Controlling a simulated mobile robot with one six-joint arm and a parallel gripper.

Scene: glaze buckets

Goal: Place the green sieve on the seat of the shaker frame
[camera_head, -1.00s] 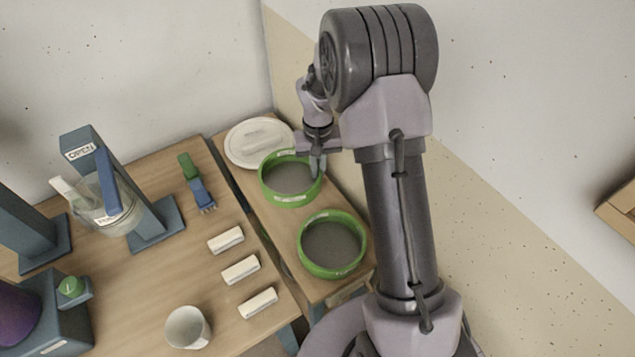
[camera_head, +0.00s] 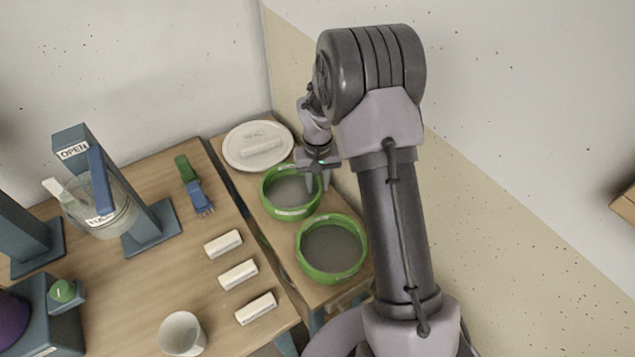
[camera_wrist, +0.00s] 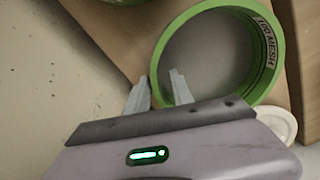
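Two green sieves with grey mesh stand on the narrow wooden bench. The far sieve (camera_head: 290,214) is beside the white plate, and the near sieve (camera_head: 330,278) is closer to me. My gripper (camera_head: 318,183) is at the far sieve's right rim, with its two fingers apart. In the wrist view, a green sieve (camera_wrist: 158,62) labelled "100 MESH" fills the upper middle. My fingers (camera_wrist: 160,86) appear open, one on each side of its rim; contact is unclear. A blue-grey stand (camera_head: 148,235) marked "OPEN" holds a clear container. I cannot tell which structure is the shaker frame.
A white plate (camera_head: 236,163) with a white bar lies at the bench's far end. The wooden table (camera_head: 130,290) at left carries several white blocks (camera_head: 238,275), a blue-green brush (camera_head: 193,184), a white cup (camera_head: 182,334) and a blue-grey unit with a green knob (camera_head: 62,291). Walls close off the back and right.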

